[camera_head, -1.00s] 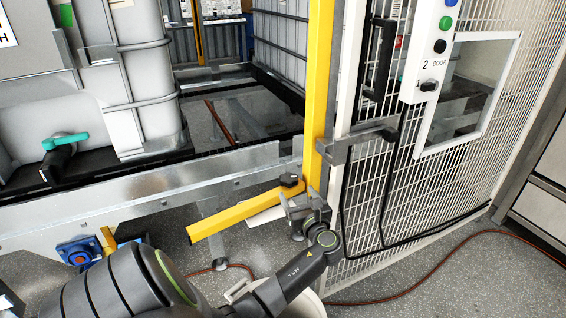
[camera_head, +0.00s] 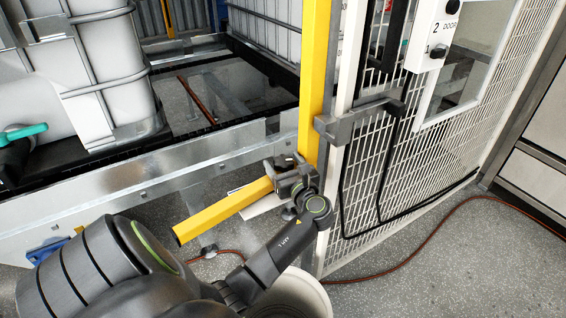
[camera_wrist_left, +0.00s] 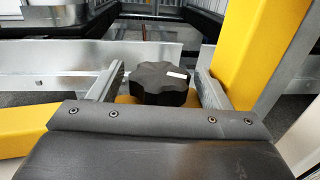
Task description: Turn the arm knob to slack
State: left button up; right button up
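The arm knob is black and lobed with a white mark on its top; it sits in the middle of the left wrist view (camera_wrist_left: 158,86). In the head view the knob (camera_head: 285,160) is small, beside the yellow post where the yellow arm (camera_head: 222,210) joins. My left gripper (camera_head: 279,169) is at the knob. In the left wrist view the left gripper (camera_wrist_left: 163,80) is open, one finger on each side of the knob, with a gap showing on both sides. The knob's underside is hidden. My right gripper is not in view.
The yellow post (camera_head: 314,80) stands just behind the gripper. A white mesh door (camera_head: 400,180) with a dark latch (camera_head: 355,120) is to the right. A galvanized rail (camera_head: 140,180) runs left. A white bucket (camera_head: 295,295) stands below my arm. A red-brown cable lies on the floor.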

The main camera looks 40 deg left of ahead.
pick_arm(q)
jog(key=c, duration=1)
jog(key=shift+o, duration=0.2)
jog(key=shift+r+n+g+y+p, duration=0.15)
jog(key=shift+n+g+y+p, duration=0.15)
jog(key=shift+n+g+p, duration=0.45)
jog(key=shift+w+n+g+y, duration=0.1)
jog(key=shift+n+g+y, duration=0.35)
jog(key=shift+g, duration=0.7)
jog(key=shift+n+g+p, duration=0.35)
jog(key=shift+n+g, duration=0.35)
jog(key=shift+g, duration=0.3)
jog(key=shift+n+g, duration=0.3)
jog(key=shift+g, duration=0.1)
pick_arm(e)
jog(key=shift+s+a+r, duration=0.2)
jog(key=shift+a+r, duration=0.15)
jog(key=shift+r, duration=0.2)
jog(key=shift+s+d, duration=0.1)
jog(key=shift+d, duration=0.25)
pick_arm(q)
jog(key=o, duration=1)
jog(key=shift+c, duration=0.2)
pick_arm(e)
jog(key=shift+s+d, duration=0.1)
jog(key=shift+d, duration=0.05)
